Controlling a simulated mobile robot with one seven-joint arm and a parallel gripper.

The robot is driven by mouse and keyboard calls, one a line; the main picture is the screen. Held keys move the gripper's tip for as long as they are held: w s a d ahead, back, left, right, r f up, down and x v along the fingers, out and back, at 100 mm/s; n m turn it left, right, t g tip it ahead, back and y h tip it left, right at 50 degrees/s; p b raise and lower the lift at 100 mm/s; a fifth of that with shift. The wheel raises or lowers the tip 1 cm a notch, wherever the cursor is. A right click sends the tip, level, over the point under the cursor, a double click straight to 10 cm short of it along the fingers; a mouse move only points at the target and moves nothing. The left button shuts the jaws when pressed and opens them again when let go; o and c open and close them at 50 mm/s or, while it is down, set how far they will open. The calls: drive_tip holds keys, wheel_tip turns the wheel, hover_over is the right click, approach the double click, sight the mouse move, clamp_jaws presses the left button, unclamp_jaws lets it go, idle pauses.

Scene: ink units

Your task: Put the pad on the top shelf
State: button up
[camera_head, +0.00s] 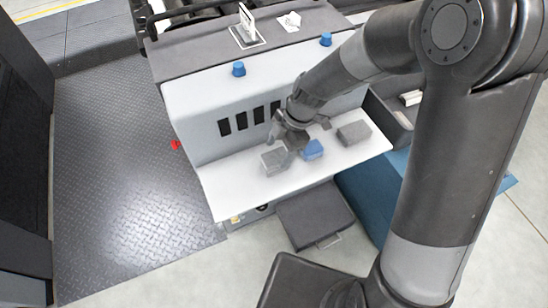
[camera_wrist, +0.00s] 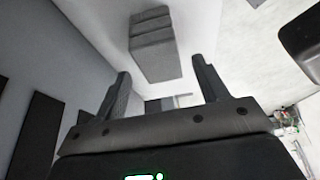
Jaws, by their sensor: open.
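Two grey blocks lie on the white lower ledge, one at the left (camera_head: 272,162) and one at the right (camera_head: 353,132). A smaller blue block (camera_head: 313,150) lies between them. I cannot tell which of these is the pad. My gripper (camera_head: 287,142) is over the ledge near the left grey block and partly covers it. In the wrist view my gripper (camera_wrist: 160,70) has its two fingers apart with nothing held between them. A grey block (camera_wrist: 153,45) lies beyond the fingertips there. The dark top shelf (camera_head: 190,44) is above the white front panel.
The white panel with dark slots (camera_head: 241,121) rises behind the ledge. Blue knobs (camera_head: 239,69) and (camera_head: 326,40) and a sign stand (camera_head: 246,28) stand along the top, beside a white card (camera_head: 290,21). A dark box (camera_head: 315,217) is below the ledge.

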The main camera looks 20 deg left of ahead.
drive_tip(key=v, duration=0.6)
drive_tip(key=shift+d+r, duration=0.1)
drive_tip(key=shift+r, duration=0.25)
drive_tip(key=shift+w, duration=0.1)
drive_tip(key=s+d+r+m+t+h, duration=0.2)
drive_tip(key=d+r+m+t, duration=0.3)
drive_tip(key=d+r+m, duration=1.05)
drive_tip(key=s+d+r+m+t, duration=0.1)
drive_tip(key=s+d+m+t, duration=0.1)
drive_tip(key=s+d+m, duration=0.2)
drive_tip(key=s+d+r+m+t+h, duration=0.1)
drive_tip(key=s+d+r+m, duration=0.1)
drive_tip(key=s+d+m, duration=0.2)
drive_tip(key=d+m, duration=0.3)
drive_tip(key=d, duration=0.2)
drive_tip(key=shift+s+r+t, duration=0.2)
drive_tip(key=shift+s+t, duration=0.1)
drive_tip(key=shift+t, duration=0.1)
